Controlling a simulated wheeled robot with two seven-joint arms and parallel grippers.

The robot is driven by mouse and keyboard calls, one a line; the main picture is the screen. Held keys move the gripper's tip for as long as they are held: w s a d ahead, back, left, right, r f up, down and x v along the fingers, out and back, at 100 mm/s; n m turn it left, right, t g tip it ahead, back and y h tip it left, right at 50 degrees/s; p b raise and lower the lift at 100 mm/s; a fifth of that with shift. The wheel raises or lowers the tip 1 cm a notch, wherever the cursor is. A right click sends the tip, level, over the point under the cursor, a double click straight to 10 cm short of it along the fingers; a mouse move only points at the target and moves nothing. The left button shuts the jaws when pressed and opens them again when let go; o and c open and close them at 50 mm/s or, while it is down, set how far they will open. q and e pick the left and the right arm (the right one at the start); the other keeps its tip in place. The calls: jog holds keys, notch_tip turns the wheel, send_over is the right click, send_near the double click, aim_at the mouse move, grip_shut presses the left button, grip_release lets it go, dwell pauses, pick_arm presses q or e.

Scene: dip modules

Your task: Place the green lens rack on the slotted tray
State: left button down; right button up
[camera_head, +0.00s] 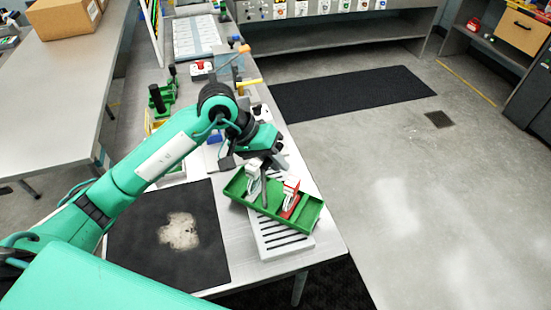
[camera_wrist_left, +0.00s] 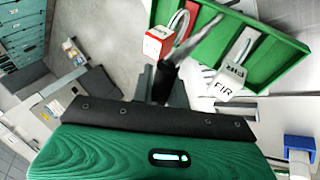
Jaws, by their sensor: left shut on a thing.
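The green lens rack (camera_head: 312,217) is a long, shallow green box holding a red-and-white piece and a white piece with loops. My left gripper (camera_head: 264,180) is shut on the rack near its middle. In the left wrist view, the rack (camera_wrist_left: 284,62) fills the upper right and its white piece reads "FIR". The dark fingers (camera_wrist_left: 165,85) reach to its near side; the exact grip point is hard to see. The slotted tray (camera_head: 283,247) is pale with dark slots and lies under the rack, which sits askew across it and hides part of it. I cannot tell if they touch. My right gripper is not in view.
A black mat (camera_head: 135,250) with a pale patch lies left of the slotted tray. Green and black fixtures (camera_head: 161,98) and small coloured parts stand further back along the bench. The bench edge is close to the right of the tray, with open floor beyond.

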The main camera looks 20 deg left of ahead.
pick_arm(q)
jog(key=shift+f, duration=0.1)
jog(key=c, duration=1.4)
grip_release()
jog(key=shift+o, duration=0.2)
jog(key=shift+r, duration=0.2)
jog(key=b+v, duration=0.3)
jog(key=v, duration=0.9)
jog(key=shift+b, duration=0.3)
